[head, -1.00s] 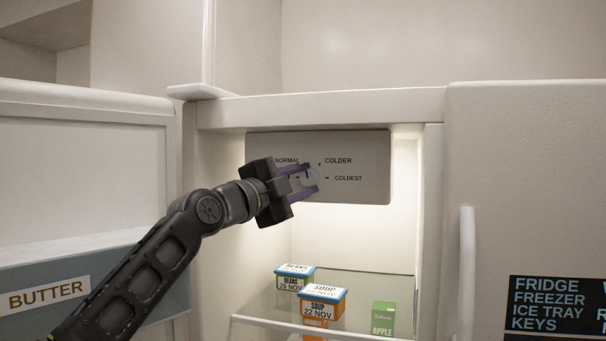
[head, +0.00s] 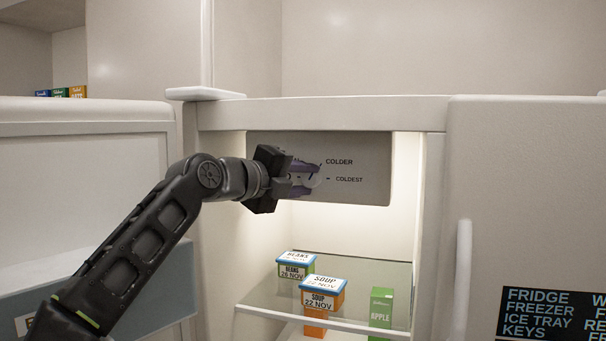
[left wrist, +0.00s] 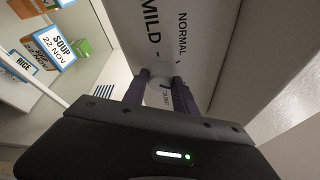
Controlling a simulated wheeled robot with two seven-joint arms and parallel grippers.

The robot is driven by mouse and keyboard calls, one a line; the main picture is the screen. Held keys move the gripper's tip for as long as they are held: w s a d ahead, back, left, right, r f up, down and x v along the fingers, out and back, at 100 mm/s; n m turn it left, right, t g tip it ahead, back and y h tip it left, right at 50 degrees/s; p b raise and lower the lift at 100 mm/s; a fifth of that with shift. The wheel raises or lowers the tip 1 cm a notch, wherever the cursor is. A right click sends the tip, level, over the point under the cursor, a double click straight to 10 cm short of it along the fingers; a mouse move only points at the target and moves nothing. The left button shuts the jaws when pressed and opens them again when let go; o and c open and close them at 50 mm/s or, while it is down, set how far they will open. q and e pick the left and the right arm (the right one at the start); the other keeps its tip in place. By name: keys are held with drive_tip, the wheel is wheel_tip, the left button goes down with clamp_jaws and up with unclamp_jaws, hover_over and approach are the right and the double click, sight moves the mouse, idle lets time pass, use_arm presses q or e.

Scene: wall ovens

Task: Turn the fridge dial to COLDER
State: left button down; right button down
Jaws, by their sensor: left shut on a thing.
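The fridge dial (head: 312,180) is a small pale round knob on the grey control panel (head: 364,152) at the top of the open fridge. COLDER and COLDEST show to its right in the head view; my gripper hides the left labels. The left wrist view shows the dial (left wrist: 159,78) with MILD and NORMAL on the panel (left wrist: 190,45). My left gripper (head: 306,178) is shut on the dial, its purple fingers (left wrist: 162,88) on either side of it. I cannot read the dial's pointer clearly. My right gripper is not in view.
The open fridge door (head: 80,170) stands at left; a closed door with a white handle (head: 462,275) is at right.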

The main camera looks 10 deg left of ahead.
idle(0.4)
use_arm(q)
drive_tip(key=c, duration=1)
unclamp_jaws()
drive_tip(key=shift+s, duration=0.1)
drive_tip(key=shift+s+a+f+b, duration=0.1)
drive_tip(key=shift+s+a+b, duration=0.1)
drive_tip(key=shift+b, duration=0.15)
drive_tip(key=b+v, duration=0.4)
drive_tip(key=v, duration=0.3)
